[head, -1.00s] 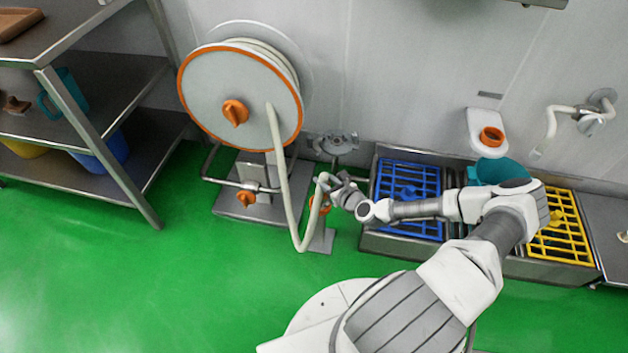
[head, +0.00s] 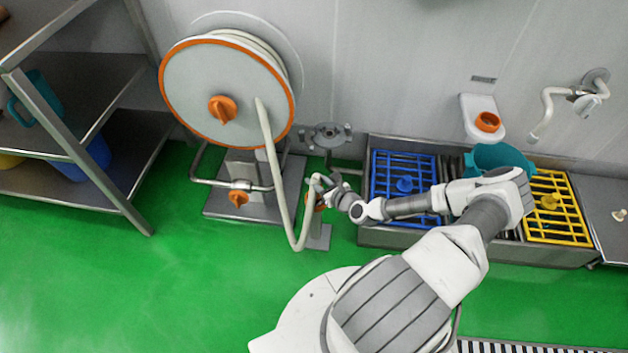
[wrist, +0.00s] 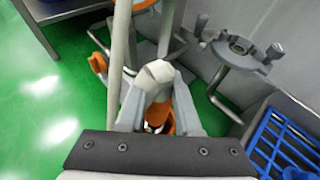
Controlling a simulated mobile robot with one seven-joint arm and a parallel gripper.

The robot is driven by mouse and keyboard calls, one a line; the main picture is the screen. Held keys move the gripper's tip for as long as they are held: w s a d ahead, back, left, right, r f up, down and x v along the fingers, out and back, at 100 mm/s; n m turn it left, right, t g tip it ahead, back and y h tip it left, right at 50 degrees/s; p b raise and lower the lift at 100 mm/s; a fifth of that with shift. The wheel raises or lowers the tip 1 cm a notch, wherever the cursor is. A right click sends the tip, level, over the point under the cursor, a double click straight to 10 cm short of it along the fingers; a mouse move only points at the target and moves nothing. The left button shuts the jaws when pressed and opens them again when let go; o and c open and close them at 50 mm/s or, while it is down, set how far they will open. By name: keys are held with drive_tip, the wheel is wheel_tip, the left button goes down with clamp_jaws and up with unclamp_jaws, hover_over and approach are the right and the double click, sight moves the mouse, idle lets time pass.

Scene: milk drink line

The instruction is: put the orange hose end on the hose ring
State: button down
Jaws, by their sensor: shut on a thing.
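My gripper (wrist: 160,100) is shut on the end of the pale hose (head: 274,185), seen in the wrist view as a whitish piece (wrist: 157,74) between the fingers. In the head view my gripper (head: 325,190) is just right of the hose's low loop, above a small floor stand (head: 319,236). An orange round part (wrist: 160,116) with a dark middle shows just below the held piece. Orange also shows beside the gripper in the head view (head: 309,201).
The hose reel (head: 205,85) with an orange rim stands left. A grey pronged disc (head: 327,135) is behind my gripper. A trough with blue (head: 404,161) and yellow grids (head: 560,228) is right. A wall holder has an orange ring (head: 487,122). Green floor is open at front left.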

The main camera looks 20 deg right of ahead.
drive_tip(key=c, duration=0.6)
unclamp_jaws()
drive_tip(key=shift+f, duration=0.1)
